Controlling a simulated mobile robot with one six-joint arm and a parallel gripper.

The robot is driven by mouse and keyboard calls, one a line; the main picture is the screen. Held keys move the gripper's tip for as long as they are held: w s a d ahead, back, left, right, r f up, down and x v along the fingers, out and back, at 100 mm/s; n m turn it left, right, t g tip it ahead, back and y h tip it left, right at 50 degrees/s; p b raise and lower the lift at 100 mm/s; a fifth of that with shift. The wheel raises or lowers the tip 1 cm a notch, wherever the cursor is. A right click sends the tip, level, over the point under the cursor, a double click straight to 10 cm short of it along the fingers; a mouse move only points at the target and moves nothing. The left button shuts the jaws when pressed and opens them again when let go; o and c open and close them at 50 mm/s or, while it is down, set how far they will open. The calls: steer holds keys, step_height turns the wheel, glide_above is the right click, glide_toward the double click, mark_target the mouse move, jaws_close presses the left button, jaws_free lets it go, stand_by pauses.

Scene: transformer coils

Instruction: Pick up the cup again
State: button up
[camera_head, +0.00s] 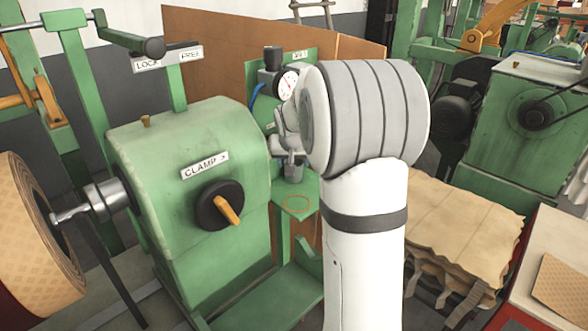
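A small grey metal cup (294,173) shows upright just below my gripper (289,157), over the green shelf (283,190) beside the clamp machine. The gripper's fingers are small and overlap the cup's top in the picture. I cannot tell whether they are closed on it, or whether the cup touches the shelf. An orange ring mark (297,204) on the shelf is empty, in front of the cup.
A dial gauge (287,84) on a green panel stands just behind the gripper. The green clamp machine (180,160) with its black and orange knob (221,206) is close on the left. A brown-topped stack (455,229) lies at the right.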

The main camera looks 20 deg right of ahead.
steer(key=x, duration=0.7)
steer(key=shift+p, duration=0.4)
steer(key=shift+c, duration=0.3)
steer(key=c, duration=0.7)
steer(key=shift+o, duration=0.2)
